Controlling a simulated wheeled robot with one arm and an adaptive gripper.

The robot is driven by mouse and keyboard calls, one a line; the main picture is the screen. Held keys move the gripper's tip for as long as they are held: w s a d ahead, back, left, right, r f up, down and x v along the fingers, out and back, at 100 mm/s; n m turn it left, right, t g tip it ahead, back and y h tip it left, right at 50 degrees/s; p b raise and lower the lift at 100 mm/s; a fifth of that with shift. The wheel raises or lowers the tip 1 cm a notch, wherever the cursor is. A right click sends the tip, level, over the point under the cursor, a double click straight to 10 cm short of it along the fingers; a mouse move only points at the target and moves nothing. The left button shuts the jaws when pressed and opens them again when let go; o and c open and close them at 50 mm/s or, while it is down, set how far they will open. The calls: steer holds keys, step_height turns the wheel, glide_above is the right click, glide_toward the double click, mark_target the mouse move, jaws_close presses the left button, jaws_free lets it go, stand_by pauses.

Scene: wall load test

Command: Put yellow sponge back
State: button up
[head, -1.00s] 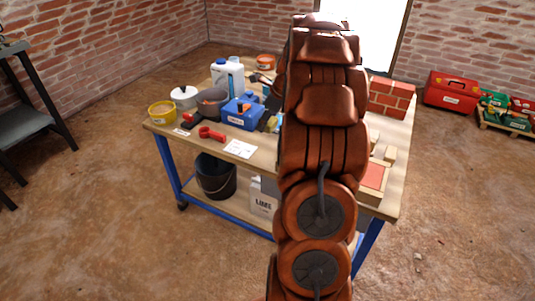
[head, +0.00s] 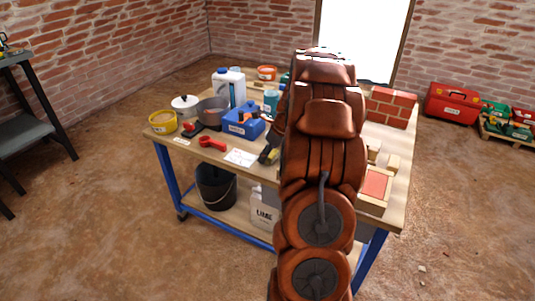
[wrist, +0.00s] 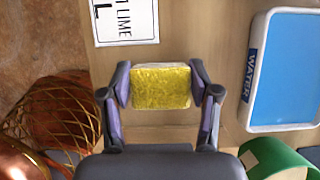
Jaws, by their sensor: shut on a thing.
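The yellow sponge (wrist: 161,87) is between the two fingers of my gripper (wrist: 161,88) in the wrist view. The fingers press on its left and right sides, and the wooden bench top lies behind it. I cannot tell how far the sponge is above the bench. In the head view my arm covers the sponge and most or all of my gripper.
The workbench (head: 190,150) holds a blue box (head: 243,121) and bricks (head: 390,107).

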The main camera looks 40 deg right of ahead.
steer(key=shift+f, duration=0.1)
steer(key=o, duration=1.1)
